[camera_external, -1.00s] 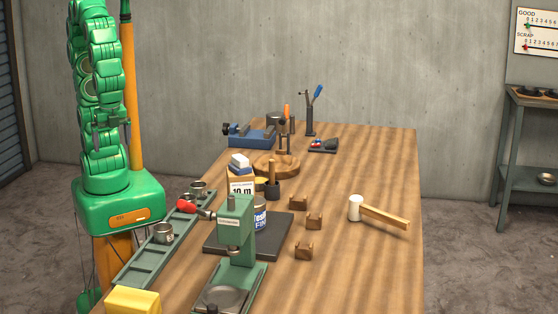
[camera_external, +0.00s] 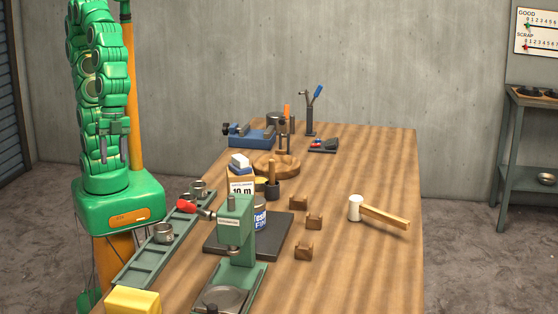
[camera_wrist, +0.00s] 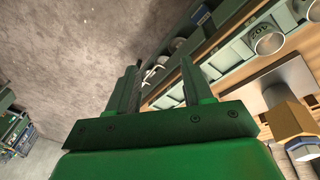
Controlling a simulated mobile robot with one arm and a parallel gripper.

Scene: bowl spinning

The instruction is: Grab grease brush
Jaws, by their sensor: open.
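What looks like the grease brush (camera_external: 272,169) stands upright in the middle of the table, its wooden handle rising from a small dark pot (camera_external: 272,190). Its bristles are hidden in the pot. My gripper (camera_external: 115,158) is at the left, beside the table and close to my green base, well away from the brush. In the wrist view my gripper (camera_wrist: 159,66) shows two dark fingers apart with nothing between them. I cannot make out the brush in the wrist view.
A green rail (camera_external: 145,262) with metal cups runs along the table's left edge. A green press (camera_external: 235,245) stands in front of the pot, with a can (camera_external: 260,217) behind it. A box (camera_external: 241,187) is just left of the pot. A mallet (camera_external: 380,213) lies right.

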